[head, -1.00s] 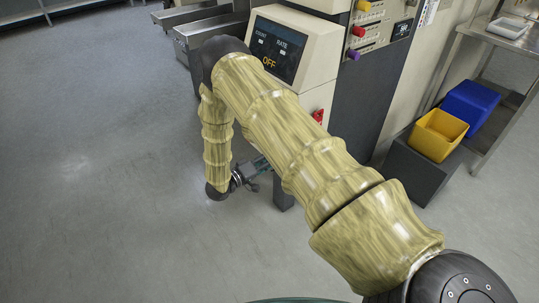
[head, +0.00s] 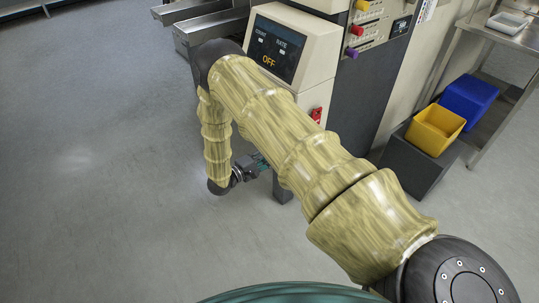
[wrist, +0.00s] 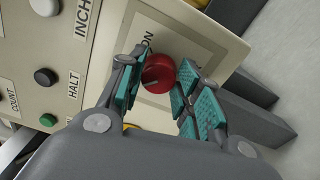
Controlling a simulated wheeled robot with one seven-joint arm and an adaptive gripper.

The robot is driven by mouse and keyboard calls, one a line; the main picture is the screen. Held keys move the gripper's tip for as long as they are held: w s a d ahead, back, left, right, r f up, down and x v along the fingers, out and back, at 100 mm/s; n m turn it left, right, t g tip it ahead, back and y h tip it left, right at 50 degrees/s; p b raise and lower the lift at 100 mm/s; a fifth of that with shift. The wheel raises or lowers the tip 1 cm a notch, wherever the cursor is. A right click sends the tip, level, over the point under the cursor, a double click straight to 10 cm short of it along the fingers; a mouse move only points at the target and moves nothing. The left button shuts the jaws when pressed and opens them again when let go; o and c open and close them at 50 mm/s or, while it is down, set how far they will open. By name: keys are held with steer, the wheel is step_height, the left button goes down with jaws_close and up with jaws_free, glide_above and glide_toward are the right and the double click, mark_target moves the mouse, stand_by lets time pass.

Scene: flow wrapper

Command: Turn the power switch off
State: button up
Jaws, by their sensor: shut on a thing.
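The power switch is a round red knob (wrist: 158,74) with a pale pointer line, on a cream plate (wrist: 183,38) in the wrist view. The word ON shows on the plate beside it; the pointer line does not aim at that word. My gripper (wrist: 157,85) has its teal pads on both sides of the knob and is shut on it. In the head view my gripper (head: 262,162) is partly hidden behind my arm, and the knob is hidden there. The machine's display (head: 276,50) reads OFF.
A red part (head: 317,114) is on the machine's side. Yellow (head: 436,133) and blue (head: 469,104) bins stand at the right. The floor at left is clear.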

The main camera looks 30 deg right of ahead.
steer(key=shift+a, duration=0.1)
stand_by(0.3)
steer(key=o, duration=1)
steer(key=a, duration=0.8)
steer(key=s+a, duration=0.1)
steer(key=a, duration=0.3)
steer(key=shift+d, duration=0.1)
